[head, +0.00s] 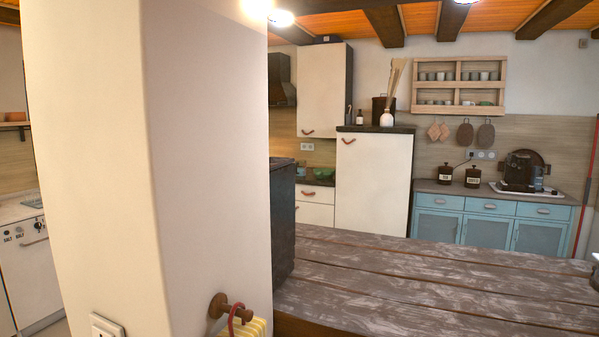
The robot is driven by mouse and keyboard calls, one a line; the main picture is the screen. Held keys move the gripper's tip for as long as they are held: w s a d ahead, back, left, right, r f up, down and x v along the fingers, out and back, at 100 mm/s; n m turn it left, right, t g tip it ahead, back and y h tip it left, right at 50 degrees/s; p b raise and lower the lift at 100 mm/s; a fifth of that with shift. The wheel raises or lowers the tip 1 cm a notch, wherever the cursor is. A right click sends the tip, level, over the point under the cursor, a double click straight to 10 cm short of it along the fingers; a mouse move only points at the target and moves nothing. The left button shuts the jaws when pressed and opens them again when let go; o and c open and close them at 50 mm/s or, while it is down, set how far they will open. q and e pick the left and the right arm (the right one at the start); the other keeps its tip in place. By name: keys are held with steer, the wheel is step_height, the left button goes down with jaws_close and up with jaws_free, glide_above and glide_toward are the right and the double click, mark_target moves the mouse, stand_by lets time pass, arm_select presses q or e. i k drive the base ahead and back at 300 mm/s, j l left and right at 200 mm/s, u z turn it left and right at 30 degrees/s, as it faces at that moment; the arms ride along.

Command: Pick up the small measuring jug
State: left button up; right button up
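I cannot make out a small measuring jug in the head view. Small cups or jars stand on the wooden wall shelf (458,84) at the back right, too small to tell apart. A green bowl-like item (323,173) sits on the counter behind the pillar. Neither of my grippers shows in the head view.
A wide white pillar (200,150) fills the left and blocks the view behind it. A wooden peg (229,308) sticks out of it. A bare plank tabletop (420,280) spans the lower right. A blue cabinet (490,228) with a coffee machine (522,171) stands behind.

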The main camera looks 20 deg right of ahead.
mark_target(301, 165)
steer(key=i+j+u, duration=0.15)
steer(key=j, duration=0.2)
steer(key=i+j+u, duration=0.15)
steer(key=j, duration=0.25)
steer(key=i+j+u, duration=0.1)
steer(key=j, duration=0.25)
steer(key=i+j+u, duration=0.15)
steer(key=j, duration=0.15)
steer(key=i+j+u, duration=0.55)
steer(key=i, duration=0.25)
steer(key=i+j+u, duration=0.15)
steer(key=i+u, duration=0.15)
steer(key=i, duration=0.15)
steer(key=i+z, duration=0.45)
steer(key=i+j+z, duration=0.15)
steer(key=i+z, duration=0.35)
steer(key=i+l+z, duration=0.2)
steer(key=i+z, duration=0.2)
steer(key=i+l+z, duration=0.1)
steer(key=i+z, duration=0.15)
steer(key=z, duration=0.15)
steer(key=i+z, duration=0.4)
steer(key=i+j+z, duration=0.1)
steer(key=i+z, duration=0.3)
steer(key=i+l, duration=0.15)
steer(key=i, duration=1.9)
steer(key=i+j+z, duration=0.85)
steer(key=i, duration=0.15)
steer(key=i+j+z, duration=0.4)
steer(key=j, duration=0.15)
